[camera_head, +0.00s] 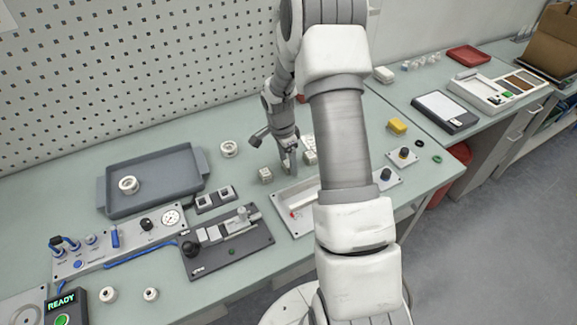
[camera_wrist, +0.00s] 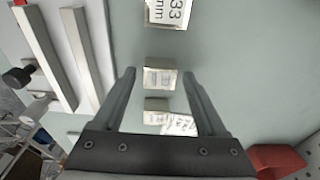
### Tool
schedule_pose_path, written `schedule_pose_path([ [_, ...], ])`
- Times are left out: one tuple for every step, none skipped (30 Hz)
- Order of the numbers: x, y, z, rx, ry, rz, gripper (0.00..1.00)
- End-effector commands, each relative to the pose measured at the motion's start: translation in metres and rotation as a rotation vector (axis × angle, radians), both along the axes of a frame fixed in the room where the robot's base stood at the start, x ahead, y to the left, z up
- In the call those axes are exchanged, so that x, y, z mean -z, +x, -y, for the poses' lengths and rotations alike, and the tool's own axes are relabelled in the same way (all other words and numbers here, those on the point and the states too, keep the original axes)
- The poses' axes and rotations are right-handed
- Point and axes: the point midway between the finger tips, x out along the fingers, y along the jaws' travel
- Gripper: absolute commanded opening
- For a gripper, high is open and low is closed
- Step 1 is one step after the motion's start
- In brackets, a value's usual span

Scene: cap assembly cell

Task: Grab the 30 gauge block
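My gripper (camera_wrist: 158,74) is open, its two fingers pointing down at the table, and it also shows in the head view (camera_head: 290,168). In the wrist view a small pale block (camera_wrist: 160,79) appears between the fingertips; I cannot tell whether they touch it, and its label is too small to read. A block marked 33 mm (camera_wrist: 168,12) lies beyond it. Nearer the palm are another small block (camera_wrist: 156,104) and a block with an unclear label (camera_wrist: 181,124). In the head view a small block (camera_head: 265,175) stands left of my gripper and blocks (camera_head: 309,156) stand right. No label reading 30 is legible.
A fixture with pale rails (camera_head: 283,199) lies in front of my gripper, partly hidden by my arm. A grey tray (camera_head: 190,192) holding a white ring (camera_head: 128,184) is at left. A white ring (camera_head: 229,149) stands behind. A dark vise plate (camera_head: 256,240) is at front.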

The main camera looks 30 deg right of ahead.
Motion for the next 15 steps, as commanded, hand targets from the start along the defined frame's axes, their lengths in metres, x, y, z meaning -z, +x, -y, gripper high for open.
schedule_pose_path([
  [-0.0001, 0.0, 0.0, 0.0, 0.0, 0.0, 0.63],
  [-0.0001, 0.0, 0.0, 0.0, 0.0, 0.0, 0.58],
  [-0.0002, -0.0001, 0.0, 0.0, 0.0, 0.0, 0.51],
  [-0.0002, -0.0001, 0.0, 0.0, 0.0, 0.0, 0.45],
  [-0.0002, -0.0001, 0.0, 0.0, 0.0, 0.0, 0.4],
  [-0.0002, -0.0001, 0.0, 0.0, 0.0, 0.0, 0.33],
  [-0.0002, -0.0001, 0.0, 0.0, 0.0, 0.0, 0.27],
  [-0.0002, -0.0001, 0.0, 0.0, 0.0, 0.0, 0.22],
  [-0.0003, -0.0001, 0.0, 0.0, 0.0, 0.0, 0.15],
  [-0.0003, -0.0001, 0.0, 0.0, 0.0, 0.0, 0.09],
  [-0.0003, -0.0001, 0.0, 0.0, 0.0, 0.0, 0.04],
  [-0.0003, -0.0001, 0.0, 0.0, 0.0, 0.0, 0.0],
  [-0.0003, -0.0001, 0.0, 0.0, 0.0, 0.0, 0.0],
  [-0.0003, -0.0001, 0.0, 0.0, 0.0, 0.0, 0.0],
  [-0.0003, -0.0001, 0.0, 0.0, 0.0, 0.0, 0.0],
])
